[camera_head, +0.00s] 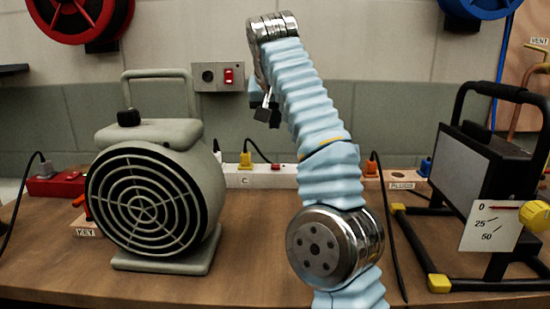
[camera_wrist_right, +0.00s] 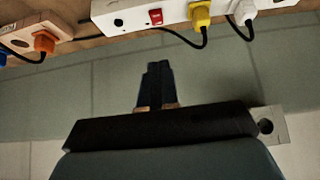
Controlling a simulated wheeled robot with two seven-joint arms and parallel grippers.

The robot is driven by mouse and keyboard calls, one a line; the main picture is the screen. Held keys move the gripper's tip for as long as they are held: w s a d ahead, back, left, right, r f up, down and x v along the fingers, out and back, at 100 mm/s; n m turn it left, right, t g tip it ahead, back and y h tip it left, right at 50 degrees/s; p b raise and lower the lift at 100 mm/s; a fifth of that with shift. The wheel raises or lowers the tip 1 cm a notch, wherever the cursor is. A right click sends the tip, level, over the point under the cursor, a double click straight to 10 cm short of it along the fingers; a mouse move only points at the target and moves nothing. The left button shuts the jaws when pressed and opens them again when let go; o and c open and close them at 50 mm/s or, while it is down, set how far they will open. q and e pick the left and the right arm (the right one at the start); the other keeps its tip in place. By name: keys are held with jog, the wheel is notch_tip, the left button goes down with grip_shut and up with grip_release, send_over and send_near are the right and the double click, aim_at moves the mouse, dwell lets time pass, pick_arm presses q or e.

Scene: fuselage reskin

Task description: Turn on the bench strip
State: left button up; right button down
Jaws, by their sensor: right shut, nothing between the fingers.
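A white power strip (camera_head: 235,179) marked C lies along the back of the bench. It has a red rocker switch (camera_head: 275,167) and a yellow plug (camera_head: 246,160). The right wrist view shows the strip (camera_wrist_right: 125,20) upside down at the top, with its red switch (camera_wrist_right: 155,16), yellow plug (camera_wrist_right: 201,15) and a white plug (camera_wrist_right: 243,12). I cannot tell the switch position. My right gripper (camera_head: 266,113) hangs above and behind the strip, near the wall, apart from it. Its dark fingers (camera_wrist_right: 158,70) are together and empty. My left gripper is out of view.
A grey fan heater (camera_head: 160,190) stands left and a work lamp (camera_head: 490,165) right. A wall socket plate (camera_head: 218,77) has its own red switch. A red box (camera_head: 50,186) sits far left; a PLUGS block (camera_head: 400,180) sits right of the strip. Black cables cross the bench.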

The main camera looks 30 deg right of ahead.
send_over(275, 166)
jog(key=s+a, duration=0.1)
jog(key=s, duration=0.1)
notch_tip(275, 166, down, 7)
jog(key=shift+f, duration=0.1)
notch_tip(275, 166, down, 3)
jog(key=shift+r, duration=0.1)
jog(key=shift+a+f, duration=0.1)
jog(key=shift+f, duration=0.7)
